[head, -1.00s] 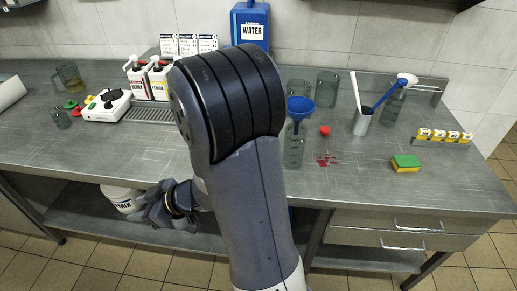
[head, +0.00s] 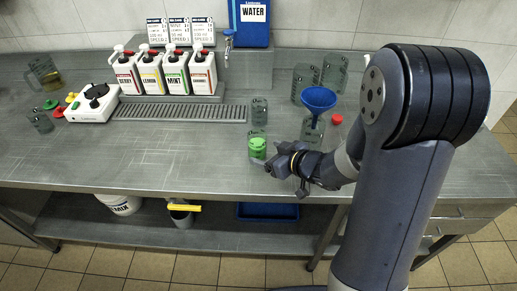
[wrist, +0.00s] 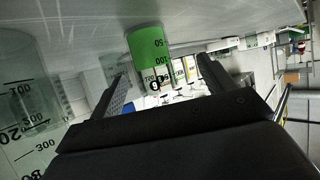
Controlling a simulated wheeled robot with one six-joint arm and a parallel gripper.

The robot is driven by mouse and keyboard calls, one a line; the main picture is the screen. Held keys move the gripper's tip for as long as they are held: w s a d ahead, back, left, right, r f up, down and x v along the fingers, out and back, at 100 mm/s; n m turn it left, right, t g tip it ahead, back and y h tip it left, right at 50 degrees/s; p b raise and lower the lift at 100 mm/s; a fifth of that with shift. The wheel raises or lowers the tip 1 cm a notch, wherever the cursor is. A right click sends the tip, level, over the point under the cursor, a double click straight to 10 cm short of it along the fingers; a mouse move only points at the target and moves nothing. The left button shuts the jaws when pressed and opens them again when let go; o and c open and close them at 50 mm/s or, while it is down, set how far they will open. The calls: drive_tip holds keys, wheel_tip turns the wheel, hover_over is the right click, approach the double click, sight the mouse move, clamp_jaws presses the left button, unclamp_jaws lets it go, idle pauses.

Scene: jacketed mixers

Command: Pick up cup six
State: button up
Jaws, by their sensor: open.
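A small clear cup with green contents (head: 257,148) stands on the steel counter, left of the blue funnel. It also shows upside down in the wrist view (wrist: 148,50), with volume marks and a dark digit that I cannot read surely as six or nine. My gripper (head: 272,162) is beside this cup at its lower right, low over the counter. In the wrist view my gripper (wrist: 163,78) is open, and the cup appears in line with the gap between its fingers. I cannot tell whether they touch it. Another clear cup (head: 259,110) stands behind.
A blue funnel (head: 318,98) sits in a clear vessel close right of my gripper. A large graduated clear vessel (wrist: 30,110) fills the wrist view's left side. Clear jugs (head: 305,84), a red object (head: 337,120) and syrup bottles (head: 163,75) stand behind. The counter's front left is bare.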

sight(264, 150)
drive_tip(key=shift+w+f, duration=0.3)
drive_tip(key=shift+w, duration=0.2)
drive_tip(key=x, duration=0.5)
drive_tip(key=shift+w+d+f, duration=0.15)
drive_tip(key=shift+d, duration=0.15)
drive_tip(key=c, duration=1.1)
drive_tip(key=shift+c, duration=0.2)
wheel_tip(264, 150, up, 10)
drive_tip(key=p, duration=0.2)
drive_tip(key=shift+p, duration=0.4)
